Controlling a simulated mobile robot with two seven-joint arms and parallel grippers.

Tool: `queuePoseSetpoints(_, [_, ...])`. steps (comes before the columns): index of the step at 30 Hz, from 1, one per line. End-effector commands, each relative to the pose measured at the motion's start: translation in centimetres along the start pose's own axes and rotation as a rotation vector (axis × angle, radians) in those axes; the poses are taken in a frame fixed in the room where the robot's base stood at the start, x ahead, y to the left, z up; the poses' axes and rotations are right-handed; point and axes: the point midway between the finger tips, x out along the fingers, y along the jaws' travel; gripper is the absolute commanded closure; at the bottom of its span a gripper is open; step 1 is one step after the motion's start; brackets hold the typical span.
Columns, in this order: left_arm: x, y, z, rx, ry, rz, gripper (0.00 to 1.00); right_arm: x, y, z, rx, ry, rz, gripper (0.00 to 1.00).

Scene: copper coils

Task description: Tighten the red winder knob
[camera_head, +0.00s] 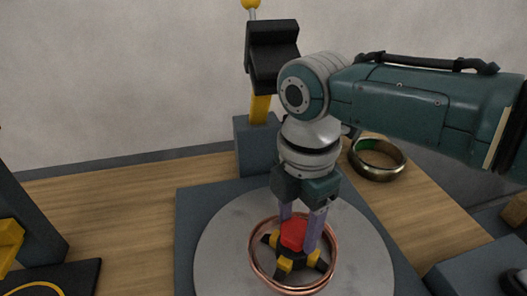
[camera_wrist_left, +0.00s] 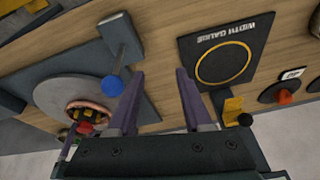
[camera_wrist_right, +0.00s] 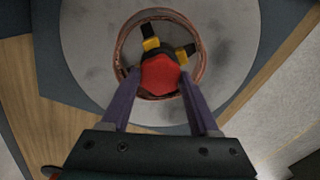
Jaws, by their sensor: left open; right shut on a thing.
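The red winder knob (camera_head: 293,233) sits at the centre of the winder hub, whose black arms have yellow blocks. A copper coil (camera_head: 253,262) rings the hub on the round grey plate (camera_head: 215,250). My right gripper (camera_head: 301,238) points down with its fingers on either side of the knob, shut on it. The right wrist view also shows the red knob (camera_wrist_right: 160,75) between the fingertips (camera_wrist_right: 158,82). My left gripper (camera_wrist_left: 155,85) is open and empty in the left wrist view; the head view does not show it.
Behind the plate stands a grey block (camera_head: 256,145) with a yellow and black lever. A brass-coloured ring (camera_head: 376,170) lies at the back right. In the left wrist view, a blue ball knob (camera_wrist_left: 112,86) and a black width gauge board (camera_wrist_left: 238,35) are near my left fingers.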

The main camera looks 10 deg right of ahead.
Motion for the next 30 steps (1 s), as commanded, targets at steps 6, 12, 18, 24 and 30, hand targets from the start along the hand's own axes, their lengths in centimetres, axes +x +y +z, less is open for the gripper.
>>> queuePoseSetpoints(6, [-1.0, 0.0, -0.3, 0.0, 0.0, 0.0, 0.5, -0.2, 0.0, -0.1, 0.207, 0.001, -0.001, 0.94])
queuePoseSetpoints(12, [-1.6, -0.1, -0.5, -0.001, 0.0, 0.0, 0.5, -0.2, -0.1, -0.1, 0.396, 0.001, -0.002, 0.94])
queuePoseSetpoints(18, [-2.2, 0.0, -0.7, -0.005, 0.001, 0.004, 0.5, -0.2, -0.1, -0.1, 0.586, 0.0, -0.002, 0.94])
queuePoseSetpoints(24, [-2.6, 0.1, -0.9, -0.009, 0.002, 0.007, 0.5, -0.2, 0.0, -0.1, 0.776, 0.001, -0.002, 0.94])
queuePoseSetpoints(30, [-3.0, 0.1, -1.1, -0.009, 0.002, 0.007, 0.5, -0.2, 0.0, -0.1, 0.966, 0.001, -0.003, 0.94])
